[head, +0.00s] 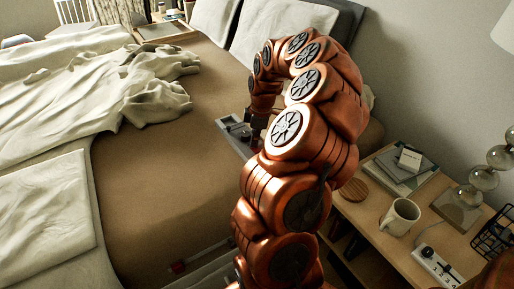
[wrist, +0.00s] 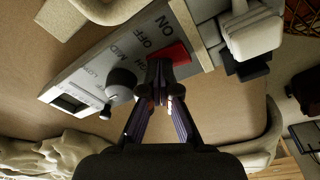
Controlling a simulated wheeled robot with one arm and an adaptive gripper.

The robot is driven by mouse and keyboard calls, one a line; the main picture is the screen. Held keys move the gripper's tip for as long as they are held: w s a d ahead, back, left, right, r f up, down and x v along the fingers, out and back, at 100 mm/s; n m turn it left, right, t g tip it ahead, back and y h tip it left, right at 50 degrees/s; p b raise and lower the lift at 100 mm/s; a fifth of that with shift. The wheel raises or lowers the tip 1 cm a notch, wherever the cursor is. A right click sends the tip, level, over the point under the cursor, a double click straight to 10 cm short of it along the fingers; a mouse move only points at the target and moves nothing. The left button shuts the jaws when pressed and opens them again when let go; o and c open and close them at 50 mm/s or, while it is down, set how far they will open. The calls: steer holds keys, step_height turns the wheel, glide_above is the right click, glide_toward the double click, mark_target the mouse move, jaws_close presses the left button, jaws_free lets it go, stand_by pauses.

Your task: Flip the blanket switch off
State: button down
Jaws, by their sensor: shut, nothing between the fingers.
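The blanket control panel (wrist: 90,70) is a grey-white box on the brown bed surface. It has a red switch (wrist: 180,54) beside the words ON and OFF, a dark knob (wrist: 121,82) by speed-like labels LOW, MID and a partly hidden one, and a dark display (wrist: 69,103). My gripper (wrist: 163,72) is shut and empty, its tips right at the red switch and covering part of it. Whether they touch it, and which way the switch is set, I cannot tell. In the head view the panel (head: 233,128) shows beside my arm.
A nightstand at right holds a mug (head: 400,216), a wooden coaster (head: 380,194), books (head: 396,175) and a power strip (head: 437,267). A rumpled cream blanket (head: 125,85) lies on the bed at left.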

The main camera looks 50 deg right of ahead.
steer(key=shift+r+p, duration=1.35)
steer(key=shift+r, duration=2.15)
steer(key=shift+w, duration=0.1)
